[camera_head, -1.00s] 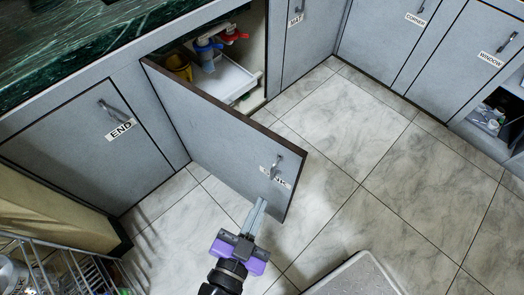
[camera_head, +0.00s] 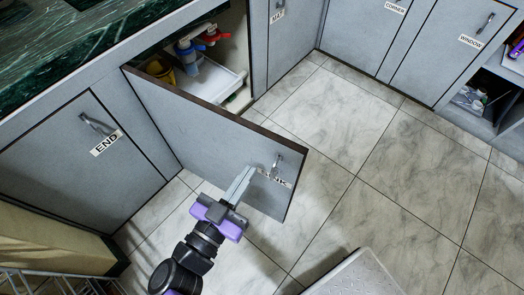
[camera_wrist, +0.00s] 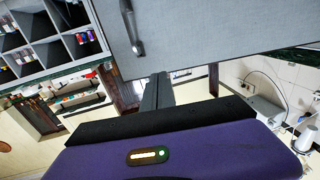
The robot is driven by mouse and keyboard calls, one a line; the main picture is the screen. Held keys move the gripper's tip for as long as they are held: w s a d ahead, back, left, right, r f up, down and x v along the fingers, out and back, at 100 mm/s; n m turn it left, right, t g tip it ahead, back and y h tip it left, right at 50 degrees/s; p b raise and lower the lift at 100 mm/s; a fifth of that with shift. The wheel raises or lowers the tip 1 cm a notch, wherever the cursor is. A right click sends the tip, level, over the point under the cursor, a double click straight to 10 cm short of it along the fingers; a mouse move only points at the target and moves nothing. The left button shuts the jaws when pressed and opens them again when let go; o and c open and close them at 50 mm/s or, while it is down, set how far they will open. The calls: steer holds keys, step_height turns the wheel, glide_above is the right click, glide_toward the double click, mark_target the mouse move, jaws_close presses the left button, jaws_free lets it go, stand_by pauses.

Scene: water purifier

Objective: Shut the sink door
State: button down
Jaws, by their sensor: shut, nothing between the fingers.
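The sink door (camera_head: 205,125) stands wide open, swung out from the cabinet over the floor. Its outer face, with the SINK label (camera_head: 273,177) and a metal handle (camera_head: 277,163), is turned toward me. My gripper (camera_head: 245,175) is shut and empty, its fingertips at the outer face just left of the handle and partly over the label. In the wrist view the grey door (camera_wrist: 210,25) fills the upper part, with its handle (camera_wrist: 131,27) above left of the fingers. I cannot tell whether the fingertips touch the door.
The open cabinet holds a white tray (camera_head: 212,82), a yellow cup (camera_head: 160,69) and blue and red valves. The END door (camera_head: 75,150) at left is shut. A wire rack (camera_head: 60,283) stands at bottom left. The tiled floor (camera_head: 350,160) is clear to the right.

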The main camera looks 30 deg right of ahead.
mark_target(269, 143)
steer(key=b+x, duration=0.1)
steer(key=x, duration=0.6)
